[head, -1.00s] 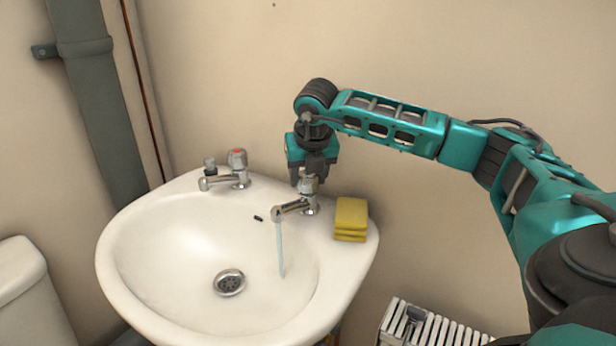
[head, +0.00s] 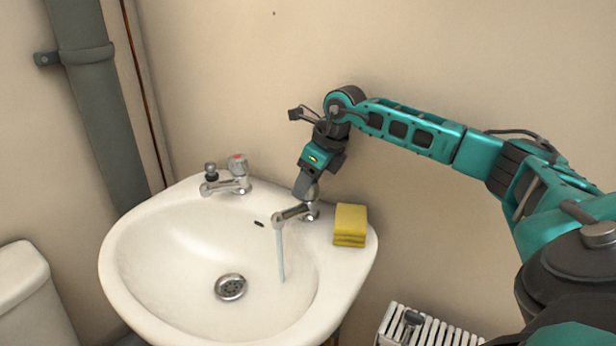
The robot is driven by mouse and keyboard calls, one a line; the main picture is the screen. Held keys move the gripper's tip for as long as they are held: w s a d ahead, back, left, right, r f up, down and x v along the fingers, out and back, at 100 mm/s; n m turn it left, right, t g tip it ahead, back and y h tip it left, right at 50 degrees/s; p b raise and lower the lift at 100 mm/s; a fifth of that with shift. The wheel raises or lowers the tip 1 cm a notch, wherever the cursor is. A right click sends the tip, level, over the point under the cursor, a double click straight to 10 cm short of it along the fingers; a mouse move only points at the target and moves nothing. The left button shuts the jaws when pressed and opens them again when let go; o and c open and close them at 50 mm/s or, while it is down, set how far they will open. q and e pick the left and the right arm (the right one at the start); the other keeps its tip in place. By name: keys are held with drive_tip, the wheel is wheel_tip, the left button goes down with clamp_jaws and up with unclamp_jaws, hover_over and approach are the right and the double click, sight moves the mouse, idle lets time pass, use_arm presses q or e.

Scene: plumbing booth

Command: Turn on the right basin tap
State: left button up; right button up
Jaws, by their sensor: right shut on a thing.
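The right basin tap (head: 294,213) is chrome and sits at the back right of the white basin (head: 135,245). A thin stream of water (head: 281,255) runs from its spout into the bowl. My right gripper (head: 305,188) comes down from above and is shut on the tap's handle, which it mostly hides. The left tap (head: 228,184), with a red mark on top, stands at the back left of the basin, and no water shows under it. My left gripper is not in view.
Yellow sponges (head: 350,224) lie stacked on the basin rim just right of the tap. A grey pipe (head: 95,110) runs down the wall at left. A white cistern (head: 22,285) is at lower left, a white radiator (head: 430,328) at lower right.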

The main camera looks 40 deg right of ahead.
drive_tip(key=shift+r+n, duration=0.1)
drive_tip(key=shift+n, duration=0.5)
use_arm(q)
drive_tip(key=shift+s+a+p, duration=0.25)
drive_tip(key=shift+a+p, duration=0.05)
drive_tip(key=shift+p, duration=0.05)
use_arm(e)
drive_tip(key=shift+n+y, duration=0.3)
drive_tip(key=shift+n, duration=0.1)
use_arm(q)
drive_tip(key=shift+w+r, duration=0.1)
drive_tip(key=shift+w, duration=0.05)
use_arm(e)
drive_tip(key=o, duration=1)
use_arm(q)
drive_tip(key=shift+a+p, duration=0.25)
drive_tip(key=shift+p, duration=0.15)
use_arm(e)
drive_tip(key=v, duration=0.7)
drive_tip(key=shift+d+r, duration=0.1)
drive_tip(key=shift+r, duration=0.15)
